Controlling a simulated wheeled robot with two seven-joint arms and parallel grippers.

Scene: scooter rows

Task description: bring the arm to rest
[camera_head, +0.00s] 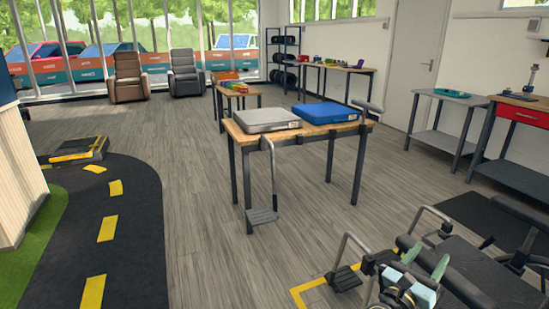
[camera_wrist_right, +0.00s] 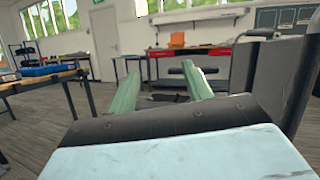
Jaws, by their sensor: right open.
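My right gripper (camera_head: 426,263) shows at the lower right of the head view, with two pale green fingers set apart and nothing between them. In the right wrist view the same gripper (camera_wrist_right: 160,90) is open, its fingers pointing forward into the room. Dark equipment with grey bars (camera_head: 480,255) stands close around and behind it in the head view. I cannot tell whether it touches the gripper. My left gripper does not show in either view.
A wooden table (camera_head: 335,129) holds a grey case (camera_head: 266,119) and a blue case (camera_head: 325,113). A red-drawer workbench (camera_head: 521,115) is at the right. Grey floor (camera_head: 200,220) is clear left of the table.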

